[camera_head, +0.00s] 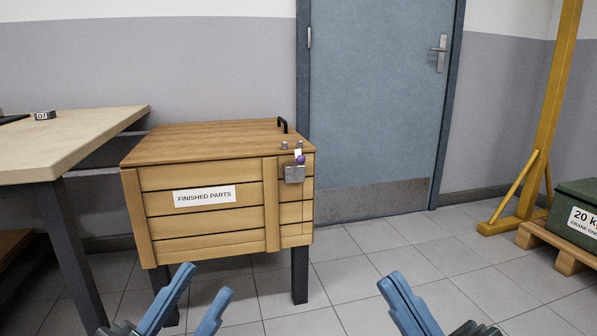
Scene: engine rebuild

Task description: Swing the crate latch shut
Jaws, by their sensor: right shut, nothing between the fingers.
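The wooden crate (220,225) stands on dark legs in the middle, its lid (205,140) down. Its latch (299,154) is at the upper right of the front: a small pale arm with a purple knob (301,160), standing just above a grey metal plate (294,174). The latch's exact angle is too small to tell. My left gripper (208,279) is open and empty, low in front of the crate. My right gripper (392,279) is shut and empty, low and to the right of the crate. Neither gripper touches the crate.
A workbench (85,140) stands close to the crate's left side. A blue door (380,110) is behind. A yellow crane frame (545,130) and a green box (575,212) on a pallet (550,247) are at the right. The tiled floor (440,250) between is clear.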

